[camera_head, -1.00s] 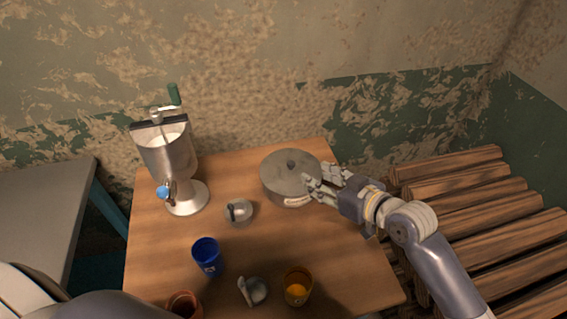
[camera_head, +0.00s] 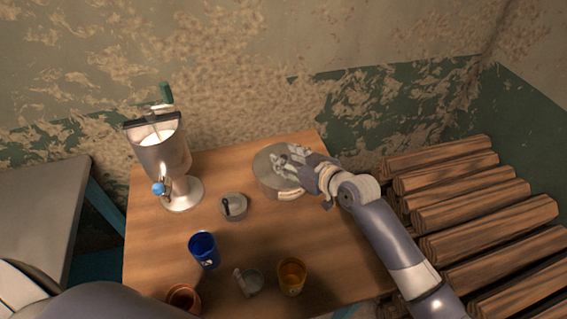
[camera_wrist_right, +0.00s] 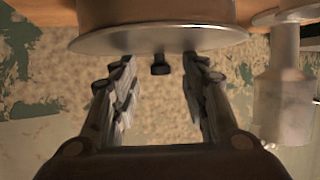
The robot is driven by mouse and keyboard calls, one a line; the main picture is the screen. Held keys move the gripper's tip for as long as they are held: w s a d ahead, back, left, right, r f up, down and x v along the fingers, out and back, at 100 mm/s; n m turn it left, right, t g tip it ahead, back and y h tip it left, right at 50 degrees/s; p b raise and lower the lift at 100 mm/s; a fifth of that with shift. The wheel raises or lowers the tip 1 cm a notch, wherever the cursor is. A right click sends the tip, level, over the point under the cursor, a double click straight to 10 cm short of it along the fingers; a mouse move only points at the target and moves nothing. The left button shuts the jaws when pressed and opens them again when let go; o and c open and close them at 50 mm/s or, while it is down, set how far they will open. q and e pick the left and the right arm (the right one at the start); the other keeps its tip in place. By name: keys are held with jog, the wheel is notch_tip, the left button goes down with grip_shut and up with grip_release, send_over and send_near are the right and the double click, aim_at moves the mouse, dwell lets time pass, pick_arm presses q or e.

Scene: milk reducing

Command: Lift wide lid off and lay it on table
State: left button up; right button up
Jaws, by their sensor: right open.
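The wide grey lid (camera_head: 268,162) sits flat on a wide round metal pot (camera_head: 271,184) at the back right of the table. My right gripper (camera_head: 287,158) is over the lid in the head view and hides its knob there. In the right wrist view the lid (camera_wrist_right: 130,42) shows edge-on, with its small dark knob (camera_wrist_right: 160,66) between the open fingers of my right gripper (camera_wrist_right: 158,75). The fingers stand apart on both sides of the knob and do not appear to touch it. My left gripper is not in view.
A metal machine with a crank (camera_head: 165,160) stands at the back left of the wooden table (camera_head: 150,245). A small lidded pot (camera_head: 234,207), blue cup (camera_head: 204,251), orange cup (camera_head: 291,277), brown pot (camera_head: 184,298) and small grey item (camera_head: 249,282) stand nearer. The table's right side looks clear.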

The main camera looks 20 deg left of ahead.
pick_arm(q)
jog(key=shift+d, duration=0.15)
pick_arm(e)
grip_shut()
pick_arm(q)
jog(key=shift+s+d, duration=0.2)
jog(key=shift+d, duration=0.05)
pick_arm(e)
jog(key=shift+r, duration=0.1)
